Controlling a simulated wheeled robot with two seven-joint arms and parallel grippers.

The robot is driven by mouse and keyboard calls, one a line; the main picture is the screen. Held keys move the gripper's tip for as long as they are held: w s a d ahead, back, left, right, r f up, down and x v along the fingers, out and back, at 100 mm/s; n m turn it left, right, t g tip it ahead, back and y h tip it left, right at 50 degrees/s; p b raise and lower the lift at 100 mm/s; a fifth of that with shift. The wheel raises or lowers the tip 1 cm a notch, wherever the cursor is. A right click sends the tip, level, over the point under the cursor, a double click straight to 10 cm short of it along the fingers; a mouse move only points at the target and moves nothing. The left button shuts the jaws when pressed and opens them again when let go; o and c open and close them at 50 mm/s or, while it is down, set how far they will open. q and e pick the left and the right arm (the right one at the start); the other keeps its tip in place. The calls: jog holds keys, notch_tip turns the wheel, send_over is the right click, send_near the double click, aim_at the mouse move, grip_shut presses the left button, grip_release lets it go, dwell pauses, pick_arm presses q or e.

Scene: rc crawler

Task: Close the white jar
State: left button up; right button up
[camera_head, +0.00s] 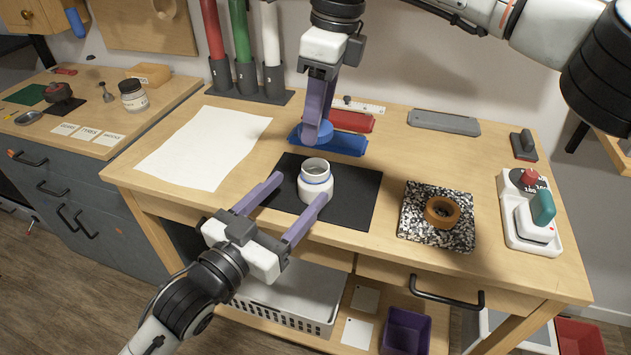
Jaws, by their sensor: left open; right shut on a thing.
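The white jar (316,186) stands upright and open-topped on a black mat (357,197) on the workbench. A blue band runs around its neck. My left gripper (298,193) is open, with its purple fingers pointing at the jar and one on either side of it. I cannot tell whether they touch it. My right gripper (317,139) hangs above and behind the jar, pointing down, shut on a round blue lid (302,132). The lid is partly hidden by the fingers and is apart from the jar.
Blue (346,144) and red (350,121) trays lie behind the jar. A white sheet (203,147) lies left. Colored tubes (241,45) stand at the back.

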pick_arm(q)
jog(key=x, duration=1.2)
jog(key=shift+w, duration=0.1)
pick_arm(e)
jog(key=shift+w, duration=0.1)
pick_arm(q)
jog(key=c, duration=1.6)
jog(key=shift+o, duration=0.2)
pick_arm(e)
send_over(316, 181)
jog(key=w, duration=0.2)
jog(key=shift+w+d+f, duration=0.1)
jog(key=shift+f, duration=1.2)
jog(key=shift+w+f, duration=0.1)
jog(key=shift+f, duration=1.15)
pick_arm(q)
jog(key=shift+a, duration=0.1)
pick_arm(e)
jog(key=shift+f, duration=0.9)
pick_arm(q)
jog(key=shift+f, duration=0.1)
pick_arm(e)
jog(key=shift+f, duration=0.1)
jog(key=shift+f, duration=0.4)
jog(key=shift+s+f, duration=0.1)
jog(key=shift+f, duration=0.25)
